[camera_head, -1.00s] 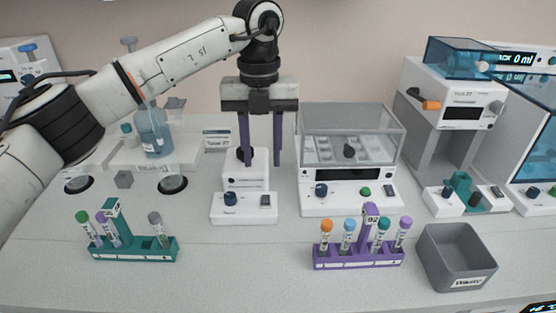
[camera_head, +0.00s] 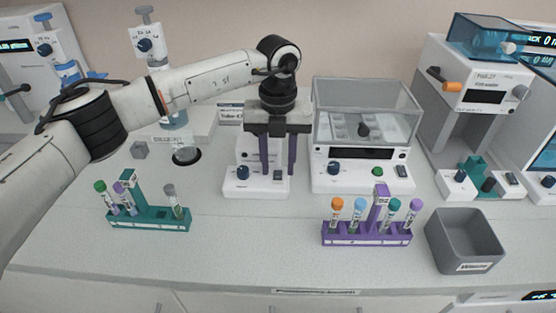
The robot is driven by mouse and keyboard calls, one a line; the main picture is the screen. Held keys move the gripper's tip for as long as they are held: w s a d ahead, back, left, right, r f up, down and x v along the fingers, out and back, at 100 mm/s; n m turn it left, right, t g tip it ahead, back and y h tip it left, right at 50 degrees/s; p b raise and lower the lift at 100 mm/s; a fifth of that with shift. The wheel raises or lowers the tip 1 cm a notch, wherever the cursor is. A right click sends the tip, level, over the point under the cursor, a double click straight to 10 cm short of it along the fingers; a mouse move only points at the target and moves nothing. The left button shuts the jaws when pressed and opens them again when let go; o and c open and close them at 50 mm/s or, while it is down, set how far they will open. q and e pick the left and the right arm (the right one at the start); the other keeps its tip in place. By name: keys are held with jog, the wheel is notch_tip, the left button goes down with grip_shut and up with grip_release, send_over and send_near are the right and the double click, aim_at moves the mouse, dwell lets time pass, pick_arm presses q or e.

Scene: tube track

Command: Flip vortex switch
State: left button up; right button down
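The vortex mixer (camera_head: 258,187) is a small white device at the middle of the bench. Its front carries a dark blue knob (camera_head: 243,172) and a small dark rocker switch (camera_head: 277,175). My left gripper (camera_head: 278,170) points straight down over the mixer's right part, with two purple fingers spread apart and nothing held between them. The fingertips are close to the switch, and I cannot tell whether they touch it. The gripper body hides the mixer's upper part. My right gripper is not in view.
A clear-lidded device (camera_head: 361,178) stands just right of the mixer. A teal tube rack (camera_head: 150,218) stands at front left, a purple rack (camera_head: 365,234) at front right. A grey bin (camera_head: 464,240) sits further right. The bench front between the racks is clear.

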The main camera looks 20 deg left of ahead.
pick_arm(q)
grip_shut()
jog(key=shift+f+t+b, duration=0.15)
jog(key=shift+t+b, duration=0.25)
jog(key=shift+b, duration=0.3)
jog(key=t+b, duration=0.1)
jog(key=b, duration=0.1)
jog(key=s+t+y+b, duration=0.1)
jog(key=b, duration=0.2)
jog(key=shift+d, duration=0.15)
jog(key=shift+t, duration=0.3)
jog(key=shift+r, duration=0.25)
grip_release()
